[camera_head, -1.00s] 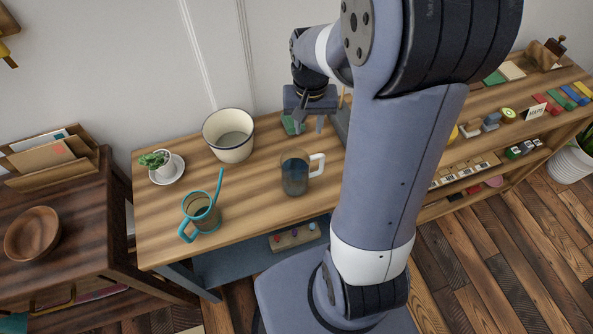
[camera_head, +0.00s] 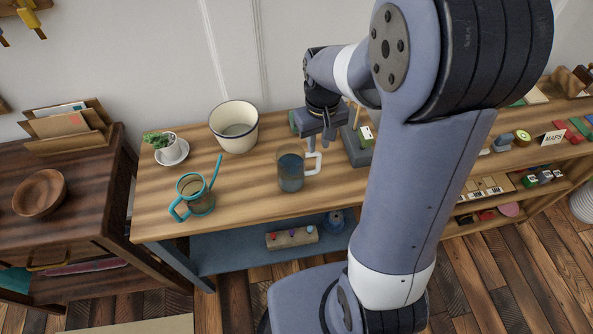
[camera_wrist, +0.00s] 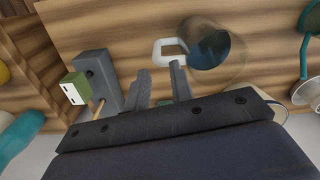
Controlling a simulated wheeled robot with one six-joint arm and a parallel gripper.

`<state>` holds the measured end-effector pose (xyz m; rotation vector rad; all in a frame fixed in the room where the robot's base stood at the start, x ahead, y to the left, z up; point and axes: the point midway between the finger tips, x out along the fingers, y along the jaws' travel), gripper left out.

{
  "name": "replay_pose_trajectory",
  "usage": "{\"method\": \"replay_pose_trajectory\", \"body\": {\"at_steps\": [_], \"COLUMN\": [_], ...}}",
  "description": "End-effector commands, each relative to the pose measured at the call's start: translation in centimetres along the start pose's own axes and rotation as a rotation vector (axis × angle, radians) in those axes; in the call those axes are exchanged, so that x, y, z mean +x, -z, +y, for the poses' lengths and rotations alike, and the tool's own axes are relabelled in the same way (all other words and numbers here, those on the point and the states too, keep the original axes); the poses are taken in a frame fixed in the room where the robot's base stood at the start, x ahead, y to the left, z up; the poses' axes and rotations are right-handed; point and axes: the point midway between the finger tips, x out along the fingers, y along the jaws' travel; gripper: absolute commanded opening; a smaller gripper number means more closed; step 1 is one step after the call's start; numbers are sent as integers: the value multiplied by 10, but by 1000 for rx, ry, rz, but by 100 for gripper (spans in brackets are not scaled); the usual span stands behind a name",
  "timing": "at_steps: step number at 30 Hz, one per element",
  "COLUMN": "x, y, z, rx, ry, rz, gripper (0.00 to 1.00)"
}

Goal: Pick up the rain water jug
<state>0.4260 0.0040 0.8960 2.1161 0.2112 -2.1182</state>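A clear jug with dark blue water and a white handle (camera_head: 291,174) stands upright on the wooden table. In the wrist view this jug (camera_wrist: 216,48) lies just beyond my fingertips, its white handle towards them. A second jug with a teal handle and a teal stick (camera_head: 196,196) stands to the left, holding brownish liquid. No label shows which is rain water. My gripper (camera_head: 319,140) is above and behind the white handle. In the wrist view my gripper (camera_wrist: 161,76) has its fingers apart with nothing between them; whether one touches the handle I cannot tell.
A cream pot (camera_head: 234,130) and a small plant on a saucer (camera_head: 173,158) stand at the back left. A grey block-like object (camera_head: 355,148) stands close right of my gripper. The table between the two jugs is clear.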

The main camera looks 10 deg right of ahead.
Motion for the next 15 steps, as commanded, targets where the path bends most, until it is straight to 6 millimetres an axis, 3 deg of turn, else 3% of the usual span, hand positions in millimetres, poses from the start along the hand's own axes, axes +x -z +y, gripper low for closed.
{"method": "replay_pose_trajectory", "body": {"at_steps": [15], "x": [56], "y": [-5], "z": [4], "rx": [2], "ry": [0], "rz": [0], "gripper": [23]}}
